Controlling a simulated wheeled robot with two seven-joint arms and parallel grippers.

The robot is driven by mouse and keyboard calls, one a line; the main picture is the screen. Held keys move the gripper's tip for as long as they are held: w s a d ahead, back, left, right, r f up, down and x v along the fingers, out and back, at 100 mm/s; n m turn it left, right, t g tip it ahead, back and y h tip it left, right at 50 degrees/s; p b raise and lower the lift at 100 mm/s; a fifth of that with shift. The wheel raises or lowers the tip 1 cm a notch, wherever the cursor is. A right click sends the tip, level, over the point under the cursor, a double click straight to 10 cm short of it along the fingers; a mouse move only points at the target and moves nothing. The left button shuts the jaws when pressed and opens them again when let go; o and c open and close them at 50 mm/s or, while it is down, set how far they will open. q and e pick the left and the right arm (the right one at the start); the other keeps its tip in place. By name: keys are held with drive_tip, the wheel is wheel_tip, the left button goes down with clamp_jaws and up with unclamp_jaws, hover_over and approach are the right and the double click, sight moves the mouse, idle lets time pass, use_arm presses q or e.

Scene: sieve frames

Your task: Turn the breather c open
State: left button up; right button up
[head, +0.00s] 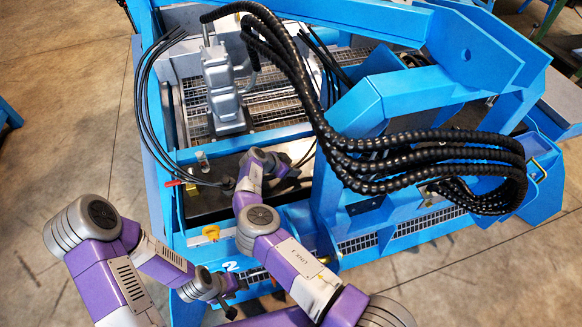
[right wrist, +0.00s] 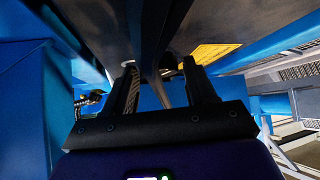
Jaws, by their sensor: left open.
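No label reading "c" is legible, so I cannot tell which fitting is breather c. A small clear cylinder with a pale cap (head: 203,159) stands at the back edge of a black-topped box (head: 212,204). A red lever (head: 176,183) sits at the box's left side. My left gripper (head: 235,298) is open and empty, low in front of the blue frame. My right gripper is at the box's right side, its fingers partly hidden in the head view. In the right wrist view, the right gripper (right wrist: 160,68) has its fingers apart under a dark overhang, a dark narrow piece showing between them.
Thick black ribbed hoses (head: 420,150) arch over the right side. The blue frame (head: 385,97) has beams around the box. A grey casting (head: 222,85) stands behind on mesh grating. Thin black cables (head: 146,105) hang at the left. Open concrete floor (head: 55,110) lies left.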

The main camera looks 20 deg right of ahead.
drive_tip(key=c, duration=0.7)
drive_tip(key=n+p, duration=0.1)
drive_tip(key=n+t+p, duration=0.1)
drive_tip(key=p, duration=0.1)
drive_tip(key=shift+s+r+t+y, duration=0.2)
drive_tip(key=shift+t+y, duration=0.1)
drive_tip(key=shift+c, duration=0.2)
drive_tip(key=n+p, duration=0.1)
drive_tip(key=n+t+y+p, duration=0.1)
drive_tip(key=shift+s+d+n+t, duration=0.1)
drive_tip(key=shift+d+n+t, duration=0.1)
drive_tip(key=shift+n+t, duration=0.15)
drive_tip(key=n+t+y+p, duration=0.1)
drive_tip(key=n, duration=0.1)
drive_tip(key=n+t+y+p, duration=0.1)
drive_tip(key=n+y+p, duration=0.1)
drive_tip(key=shift+s+d+f+n, duration=0.1)
drive_tip(key=shift+d+n, duration=0.1)
drive_tip(key=shift+n, duration=0.05)
drive_tip(key=shift+n+t+y+p, duration=0.25)
drive_tip(key=shift+n+y+p, duration=0.4)
drive_tip(key=shift+n+y, duration=0.7)
drive_tip(key=shift+f+n, duration=0.1)
drive_tip(key=shift+n, duration=0.25)
drive_tip(key=o, duration=1.1)
drive_tip(key=shift+c, duration=0.2)
